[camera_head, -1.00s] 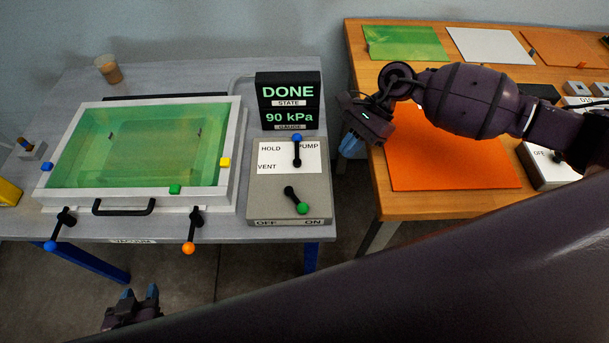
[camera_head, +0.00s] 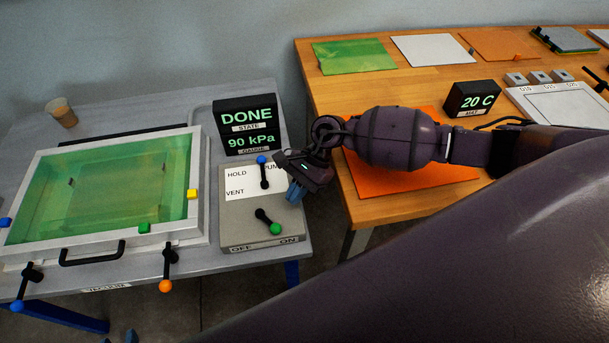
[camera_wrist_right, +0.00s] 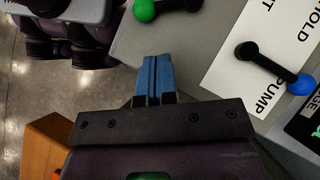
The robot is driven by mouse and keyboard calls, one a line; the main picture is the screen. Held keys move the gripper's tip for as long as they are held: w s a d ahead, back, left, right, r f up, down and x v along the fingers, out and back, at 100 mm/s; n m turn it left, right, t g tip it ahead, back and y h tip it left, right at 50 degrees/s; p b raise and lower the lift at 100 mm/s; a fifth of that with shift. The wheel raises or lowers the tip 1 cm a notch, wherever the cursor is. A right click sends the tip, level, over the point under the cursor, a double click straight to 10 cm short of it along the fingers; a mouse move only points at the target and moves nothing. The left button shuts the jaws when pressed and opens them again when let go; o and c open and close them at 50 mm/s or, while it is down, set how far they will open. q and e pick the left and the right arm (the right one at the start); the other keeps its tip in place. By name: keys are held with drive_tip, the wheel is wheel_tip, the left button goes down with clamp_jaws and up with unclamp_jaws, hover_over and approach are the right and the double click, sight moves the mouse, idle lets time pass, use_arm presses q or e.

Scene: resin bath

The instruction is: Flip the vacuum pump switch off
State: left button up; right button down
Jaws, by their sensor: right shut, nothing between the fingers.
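The grey control box (camera_head: 238,208) stands on the grey table. Its lower lever (camera_head: 268,221), with a black arm and green knob, leans right toward the ON label; OFF is at left. Its upper lever (camera_head: 263,172), with a blue knob, points up near PUMP, whose label is partly covered by my right gripper. My right gripper (camera_head: 293,195) is shut and empty, beside the box's right edge. In the right wrist view its blue fingertips (camera_wrist_right: 155,62) are together near the box edge, apart from the green knob (camera_wrist_right: 144,10). Only the tips of my left gripper (camera_head: 118,338) show at the bottom, spread apart.
A display (camera_head: 248,127) behind the box reads DONE and 90 kPa. A green-lidded bath (camera_head: 105,188) with clamp levers is left of the box. The wooden table (camera_head: 320,100) stands to the right, across a gap. A cup (camera_head: 61,113) sits at the back left.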

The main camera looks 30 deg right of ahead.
sight(274, 223)
drive_tip(key=shift+s+a+f+p, duration=0.15)
drive_tip(key=shift+s+a+f, duration=0.15)
drive_tip(key=shift+a, duration=0.45)
drive_tip(key=shift+s+a+f+p, duration=0.25)
drive_tip(key=shift+a+f, duration=0.1)
drive_tip(key=shift+a, duration=0.45)
drive_tip(key=shift+s+a+f+p, duration=0.1)
drive_tip(key=shift+s+a+f, duration=0.2)
drive_tip(key=shift+a, duration=0.45)
